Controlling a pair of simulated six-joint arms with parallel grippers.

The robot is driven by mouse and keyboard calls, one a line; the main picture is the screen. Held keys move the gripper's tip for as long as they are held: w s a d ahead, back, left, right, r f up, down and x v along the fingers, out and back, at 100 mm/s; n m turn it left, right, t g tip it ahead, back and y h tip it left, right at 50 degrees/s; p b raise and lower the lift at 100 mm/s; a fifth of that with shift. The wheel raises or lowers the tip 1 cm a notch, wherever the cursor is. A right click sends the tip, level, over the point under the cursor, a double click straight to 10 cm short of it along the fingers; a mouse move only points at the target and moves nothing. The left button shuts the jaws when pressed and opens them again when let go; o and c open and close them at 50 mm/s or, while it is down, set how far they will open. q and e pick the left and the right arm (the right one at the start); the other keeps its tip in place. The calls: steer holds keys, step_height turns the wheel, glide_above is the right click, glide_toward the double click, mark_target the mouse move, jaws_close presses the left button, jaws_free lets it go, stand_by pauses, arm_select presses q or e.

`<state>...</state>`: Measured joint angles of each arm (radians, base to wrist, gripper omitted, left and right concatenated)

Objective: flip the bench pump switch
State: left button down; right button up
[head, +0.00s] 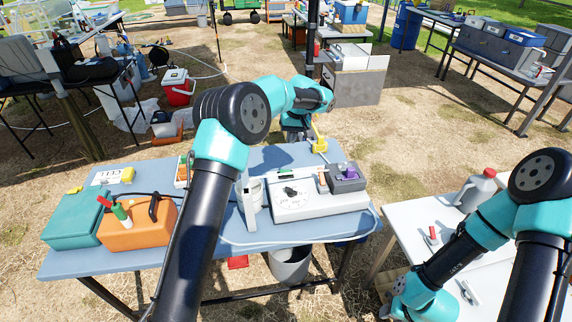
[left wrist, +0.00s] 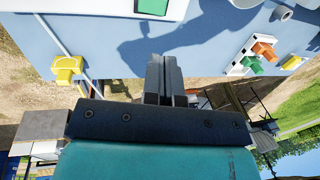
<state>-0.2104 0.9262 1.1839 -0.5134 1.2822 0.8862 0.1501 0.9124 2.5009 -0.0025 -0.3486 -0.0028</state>
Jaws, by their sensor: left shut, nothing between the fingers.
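The bench pump looks to be the pale grey box (head: 300,208) with a dial and a black knob on the blue table (head: 238,262). I cannot tell for sure which part is its switch. A pale box with a green panel (left wrist: 154,6) shows at the top edge of the left wrist view. My left gripper (left wrist: 166,78) is shut and empty, above the table's far edge. In the head view it is mostly hidden behind my own wrist. A yellow fitting (head: 319,143) on a pipe stands close to its right; it also shows in the left wrist view (left wrist: 68,68). My right gripper's fingers are not visible.
An orange case (head: 138,232) and a teal case (head: 72,222) stand on the table's left. A small rack (left wrist: 250,58) with orange and green pieces is near the far edge. A bucket (head: 288,268) is below. A white table (head: 410,228) with a grey jug (head: 477,190) is at right.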

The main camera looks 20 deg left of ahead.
mark_target(283, 172)
arm_select(q)
steer(key=f, duration=0.4)
steer(key=a+f, duration=0.1)
steer(key=f, duration=0.4)
steer(key=s+a+f, duration=0.1)
steer(key=f, duration=0.3)
steer(key=shift+s+a+f, duration=0.1)
steer(key=shift+a+f, duration=0.05)
steer(key=shift+f, duration=0.25)
